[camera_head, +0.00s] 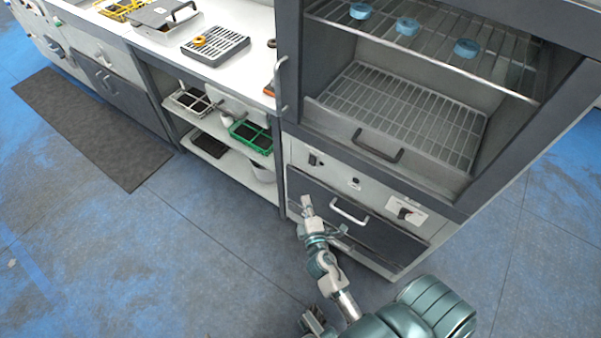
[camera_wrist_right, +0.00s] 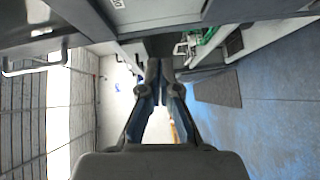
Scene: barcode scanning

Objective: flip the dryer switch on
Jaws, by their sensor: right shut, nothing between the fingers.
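The dryer (camera_head: 360,165) is the grey cabinet at the right in the head view, with wire racks inside. Its light control panel carries a small black switch (camera_head: 316,159) at the left, a small round control (camera_head: 355,183) in the middle and a dark knob (camera_head: 406,213) at the right. The switch's position is too small to tell. My right gripper (camera_head: 306,201) is below the switch, in front of the lower drawer's left part, apart from the switch. In the wrist view my right gripper (camera_wrist_right: 157,68) is shut and empty. My left gripper is out of view.
Handles stick out from the dryer (camera_head: 377,148) and the lower drawer (camera_head: 349,211). Left of the dryer, open shelves hold a green rack (camera_head: 250,134) and other baskets. Blue dishes (camera_head: 407,26) sit on the upper rack. The floor in front is clear, with a dark mat (camera_head: 91,125) at left.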

